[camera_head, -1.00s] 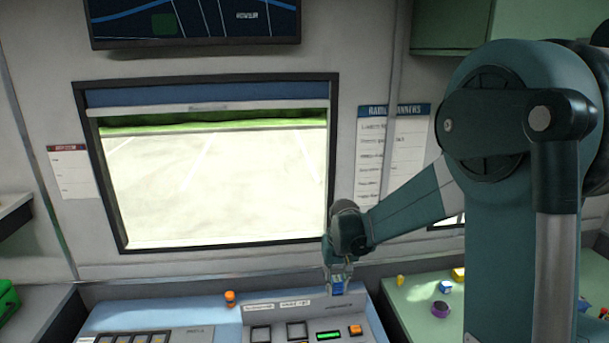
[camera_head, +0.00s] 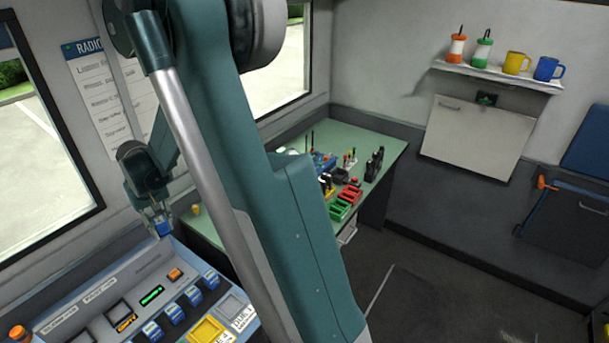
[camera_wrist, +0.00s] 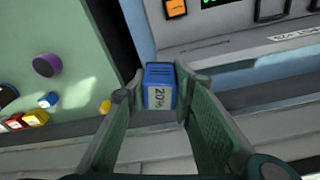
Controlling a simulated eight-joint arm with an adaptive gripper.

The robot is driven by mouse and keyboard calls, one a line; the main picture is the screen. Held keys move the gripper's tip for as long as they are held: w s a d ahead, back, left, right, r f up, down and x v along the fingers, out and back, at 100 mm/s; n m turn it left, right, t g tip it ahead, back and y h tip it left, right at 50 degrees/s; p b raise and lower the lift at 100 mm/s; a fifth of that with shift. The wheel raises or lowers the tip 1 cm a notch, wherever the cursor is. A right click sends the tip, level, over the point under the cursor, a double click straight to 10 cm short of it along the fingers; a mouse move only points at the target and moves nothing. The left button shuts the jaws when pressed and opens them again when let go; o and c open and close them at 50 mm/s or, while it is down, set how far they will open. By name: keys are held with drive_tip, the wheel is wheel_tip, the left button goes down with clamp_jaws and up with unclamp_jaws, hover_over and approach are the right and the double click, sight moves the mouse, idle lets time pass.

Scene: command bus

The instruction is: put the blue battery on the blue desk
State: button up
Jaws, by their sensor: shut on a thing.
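The blue battery (camera_wrist: 160,78) is a small block with a pale label reading 20%. My gripper (camera_wrist: 158,92) is shut on it, a finger on each side. In the head view the battery (camera_head: 163,228) hangs in my gripper (camera_head: 156,214) near the window wall, by the far end of the grey console. The light blue desk (camera_wrist: 138,28) shows as a strip beside the console in the wrist view. In the head view my arm hides part of the desks.
The grey console (camera_head: 150,262) has buttons, sockets and several blue blocks. A green desk (camera_head: 388,150) on the right carries trays, tools and small items. A purple round thing (camera_wrist: 46,65) lies on it. A shelf (camera_head: 500,76) holds mugs and bottles.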

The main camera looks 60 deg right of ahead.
drive_tip(key=s+d+f+m, duration=0.1)
drive_tip(key=s+d+m, duration=0.4)
drive_tip(key=d, duration=1.1)
drive_tip(key=s+d+f+m+g, duration=0.1)
drive_tip(key=s+d+m, duration=0.4)
drive_tip(key=d, duration=1.2)
drive_tip(key=s+d+f+m+h, duration=0.1)
drive_tip(key=s+d+m, duration=0.3)
drive_tip(key=d, duration=1.3)
drive_tip(key=s+f, duration=0.1)
drive_tip(key=s, duration=0.3)
drive_tip(key=shift+m, duration=0.4)
drive_tip(key=shift+f+b, duration=0.4)
drive_tip(key=shift+f, duration=2.7)
drive_tip(key=shift+f, duration=1.85)
drive_tip(key=shift+f+b, duration=0.15)
drive_tip(key=shift+b, duration=0.2)
